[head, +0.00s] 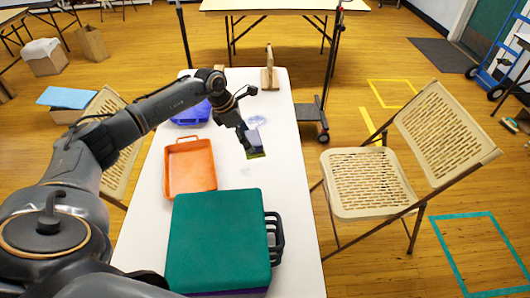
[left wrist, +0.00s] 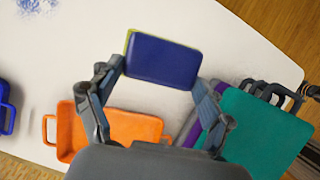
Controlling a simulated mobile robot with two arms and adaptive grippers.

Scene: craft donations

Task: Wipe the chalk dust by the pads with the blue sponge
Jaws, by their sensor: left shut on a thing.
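My left gripper (head: 250,134) is shut on the blue sponge (head: 256,149), which has a yellow-green underside. In the left wrist view the sponge (left wrist: 162,61) sits between the two fingertips (left wrist: 161,76). It is over the white table; I cannot tell whether it touches the top. A patch of blue chalk dust (head: 257,120) lies just beyond the sponge and also shows at the upper left of the left wrist view (left wrist: 38,5). The pads, teal (head: 218,232) over purple, are stacked at the table's near end with dark handles. My right gripper is out of view.
An orange tray (head: 167,179) and a blue tray (head: 188,119) stand along the left side of the white table (head: 292,190). A tan upright object (head: 269,70) stands at the far end. Folding chairs flank the table, one at the right (head: 368,180).

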